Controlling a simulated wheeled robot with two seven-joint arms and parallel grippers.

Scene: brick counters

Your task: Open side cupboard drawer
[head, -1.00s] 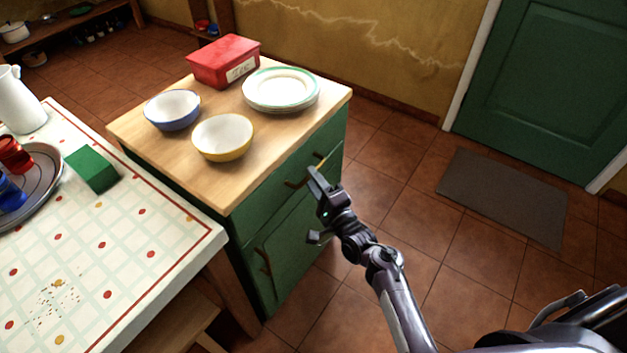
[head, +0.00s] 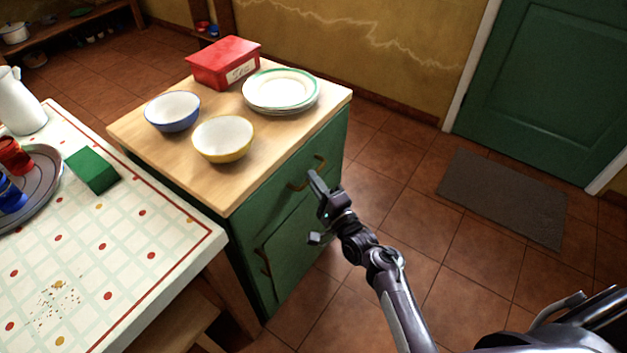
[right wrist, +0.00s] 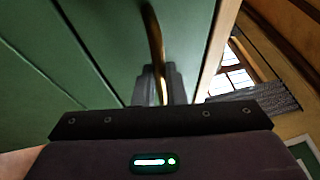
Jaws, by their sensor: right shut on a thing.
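The green side cupboard has a drawer (head: 268,203) under its wooden top, with a curved brass handle (head: 294,187). The drawer front looks flush with the cupboard; I see no clear gap. My right gripper (head: 314,177) is at the handle, in front of the drawer. In the right wrist view the handle (right wrist: 154,35) runs down between the fingers (right wrist: 163,85), which are shut on it. The head view hides part of the handle behind the gripper. My left gripper is not in view.
A lower door with its own handle (head: 263,262) sits below the drawer. Bowls, plates (head: 281,90) and a red box (head: 224,63) stand on the wooden top (head: 225,185). A table (head: 150,265) adjoins at left.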

